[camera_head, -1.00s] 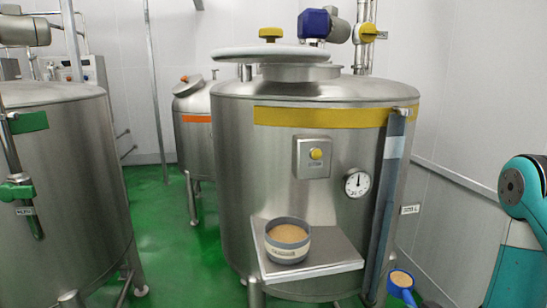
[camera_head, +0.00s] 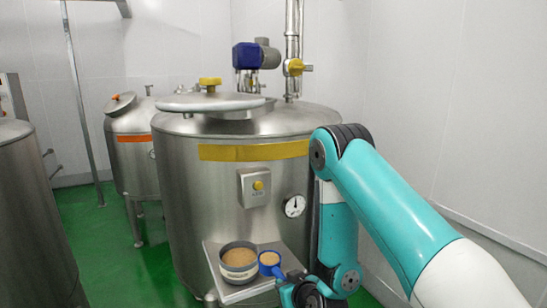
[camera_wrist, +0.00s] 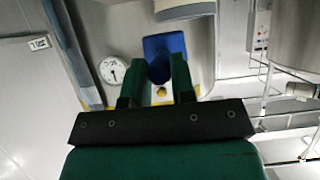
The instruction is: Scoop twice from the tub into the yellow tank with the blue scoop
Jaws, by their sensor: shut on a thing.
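The blue scoop (camera_head: 269,259) is full of tan powder and level, just right of the tub (camera_head: 238,266). It also shows in the wrist view (camera_wrist: 165,47). The grey tub holds tan powder and stands on the shelf at the tank's front. My gripper (camera_head: 290,283) is shut on the scoop's handle, low and right of the tub. Its green fingers (camera_wrist: 157,80) show in the wrist view. The yellow-banded tank (camera_head: 215,200) has its round lid (camera_head: 210,103) raised at the top. The inside of its opening is hidden.
The shelf (camera_head: 235,291) juts from the tank, with a gauge (camera_head: 294,206) and button box (camera_head: 254,187) above. An orange-banded tank (camera_head: 130,160) stands behind left; another steel tank (camera_head: 30,220) is at the left edge. Green floor lies between them.

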